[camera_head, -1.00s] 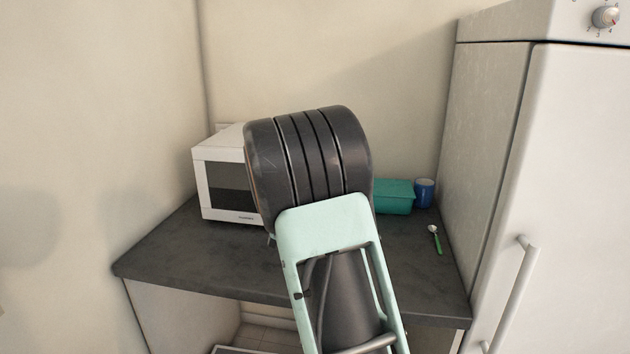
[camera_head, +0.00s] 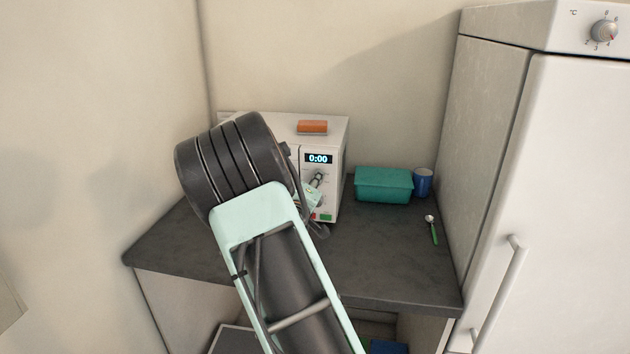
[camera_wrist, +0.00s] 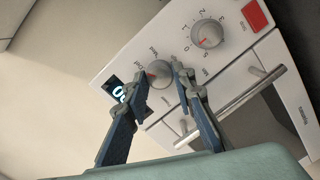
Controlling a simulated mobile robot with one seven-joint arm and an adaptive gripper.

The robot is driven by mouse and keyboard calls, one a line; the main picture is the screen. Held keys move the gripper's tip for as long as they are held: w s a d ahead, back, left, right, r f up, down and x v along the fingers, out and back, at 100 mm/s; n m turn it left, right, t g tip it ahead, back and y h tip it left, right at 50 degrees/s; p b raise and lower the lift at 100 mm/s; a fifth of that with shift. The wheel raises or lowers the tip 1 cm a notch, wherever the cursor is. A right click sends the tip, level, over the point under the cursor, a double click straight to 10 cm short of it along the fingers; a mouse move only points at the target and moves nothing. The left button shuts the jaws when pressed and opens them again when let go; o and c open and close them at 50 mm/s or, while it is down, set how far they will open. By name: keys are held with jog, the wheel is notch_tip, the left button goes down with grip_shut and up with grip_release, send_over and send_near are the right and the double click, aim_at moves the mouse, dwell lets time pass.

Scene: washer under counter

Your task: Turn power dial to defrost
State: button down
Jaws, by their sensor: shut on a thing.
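The white microwave (camera_head: 335,137) stands on the dark counter, with its control panel to the right of my arm. In the wrist view its panel is tilted. The power dial (camera_wrist: 157,72), a round grey knob beside the lit display (camera_wrist: 118,90), sits between my fingers. My gripper (camera_wrist: 162,77) is shut on this dial, one finger on each side. In the head view my gripper (camera_head: 316,182) is at the upper dial, mostly hidden by my arm. Which marking the dial points to is too small to tell. A second, numbered dial (camera_wrist: 207,33) is clear of my fingers.
An orange sponge-like block (camera_head: 312,127) lies on top of the microwave. A teal box (camera_head: 383,184), a blue cup (camera_head: 423,183) and a green-handled spoon (camera_head: 432,229) are on the counter (camera_head: 385,260) to the right. A tall white fridge (camera_head: 560,190) bounds the right side.

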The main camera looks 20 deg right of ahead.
dwell(0.4)
jog(key=c, duration=1.6)
grip_release()
jog(key=v, duration=1.2)
